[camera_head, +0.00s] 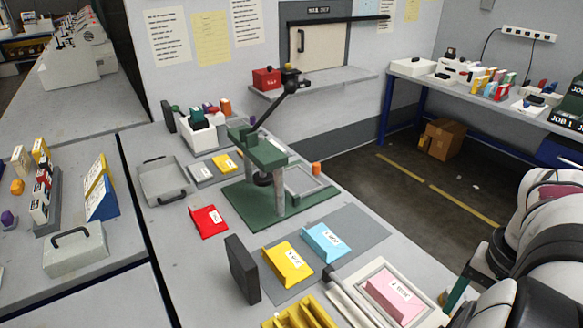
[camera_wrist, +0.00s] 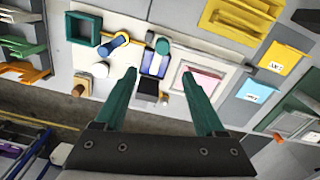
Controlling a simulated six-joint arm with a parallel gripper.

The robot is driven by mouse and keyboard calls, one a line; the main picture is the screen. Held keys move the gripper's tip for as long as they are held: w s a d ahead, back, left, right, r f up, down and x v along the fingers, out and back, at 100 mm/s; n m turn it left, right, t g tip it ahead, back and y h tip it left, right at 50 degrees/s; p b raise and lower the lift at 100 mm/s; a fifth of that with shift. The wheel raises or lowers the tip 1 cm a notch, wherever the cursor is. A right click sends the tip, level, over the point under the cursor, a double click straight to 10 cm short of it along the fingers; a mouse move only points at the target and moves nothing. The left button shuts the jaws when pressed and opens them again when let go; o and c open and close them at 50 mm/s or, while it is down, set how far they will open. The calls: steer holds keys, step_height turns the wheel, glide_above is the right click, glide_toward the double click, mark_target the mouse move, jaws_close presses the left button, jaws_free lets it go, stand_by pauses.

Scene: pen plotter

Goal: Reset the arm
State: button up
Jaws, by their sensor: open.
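My arm comes in at the right edge of the head view, and only a small green part of my gripper (camera_head: 457,296) shows there. In the wrist view my gripper (camera_wrist: 162,92) has its two green fingers spread wide apart, with nothing between them. It hangs over the table, near a pink card in a white frame (camera_wrist: 203,83). The pink card (camera_head: 394,297) also shows in the head view, lying in its pale frame close to my arm. No object touches the fingertips as far as I can see.
A green press with a long lever (camera_head: 266,150) stands mid-table. A yellow card (camera_head: 287,262), a blue card (camera_head: 325,242) and a red card (camera_head: 208,221) lie around it. A dark upright block (camera_head: 242,269) stands nearby. The floor aisle (camera_head: 400,180) behind is open.

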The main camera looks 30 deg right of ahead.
steer(key=w+a+r+n+t+h, duration=0.1)
steer(key=w+a+r+n, duration=0.15)
steer(key=w, duration=0.45)
steer(key=w+a+r+n+t+h, duration=0.1)
steer(key=w+a+n, duration=0.15)
steer(key=w, duration=0.35)
steer(key=w+a+r+n+t+h, duration=0.1)
steer(key=w+a+h, duration=0.15)
steer(key=w, duration=0.45)
steer(key=s+a+f+n+g+y, duration=0.1)
steer(key=s+a+f+y, duration=0.1)
steer(key=a, duration=0.6)
steer(key=s+a+f+n+g+y, duration=0.1)
steer(key=s+a+f+y, duration=0.1)
steer(key=s+a, duration=0.4)
steer(key=s+a+f+n+g+y, duration=0.1)
steer(key=s+a+f, duration=0.3)
steer(key=a, duration=0.6)
steer(key=shift+a+f+n+y, duration=0.25)
steer(key=shift+f+n+y, duration=0.1)
steer(key=shift+n+y, duration=0.3)
